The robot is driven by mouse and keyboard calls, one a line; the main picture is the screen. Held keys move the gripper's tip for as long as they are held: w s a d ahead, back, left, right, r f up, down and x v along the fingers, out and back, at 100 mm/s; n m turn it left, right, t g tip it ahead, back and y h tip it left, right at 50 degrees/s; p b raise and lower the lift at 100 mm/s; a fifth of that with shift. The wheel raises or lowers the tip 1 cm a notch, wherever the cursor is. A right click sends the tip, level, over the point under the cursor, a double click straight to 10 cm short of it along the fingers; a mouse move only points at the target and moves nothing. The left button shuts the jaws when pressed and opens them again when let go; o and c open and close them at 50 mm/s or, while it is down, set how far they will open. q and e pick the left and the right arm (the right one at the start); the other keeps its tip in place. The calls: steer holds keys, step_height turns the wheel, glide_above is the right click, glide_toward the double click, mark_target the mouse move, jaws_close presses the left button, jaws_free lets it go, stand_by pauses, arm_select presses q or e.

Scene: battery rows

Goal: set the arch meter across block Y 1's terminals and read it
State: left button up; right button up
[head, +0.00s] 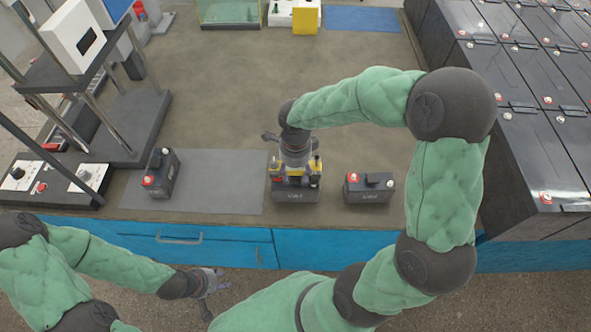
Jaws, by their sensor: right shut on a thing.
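Three black blocks with terminals on top stand along the bench's front: a left one (161,176), a middle one (295,194) and a right one (370,190). Their labels are too small to read, so I cannot tell which is Y 1. My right gripper (296,166) points down over the middle block, shut on the arch meter (275,165). The meter's yellow-ended legs show on either side, at the block's two terminals; exact contact is unclear. Its display is hidden. My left gripper (208,286) is low in front of the bench, empty, its fingers apart.
A grey mat (215,180) lies under the left block. A dark stand (140,115) and a control panel (50,180) fill the left side. Large black batteries (500,90) stand in rows at right. A yellow box (305,20) and blue mat (360,18) are at the back. The bench middle is clear.

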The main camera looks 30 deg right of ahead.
stand_by(0.8)
steer(key=shift+f+b, duration=1.15)
steer(key=shift+b, duration=0.1)
steer(key=o, duration=1.5)
steer(key=shift+o, duration=0.2)
step_height(320, 180, up, 12)
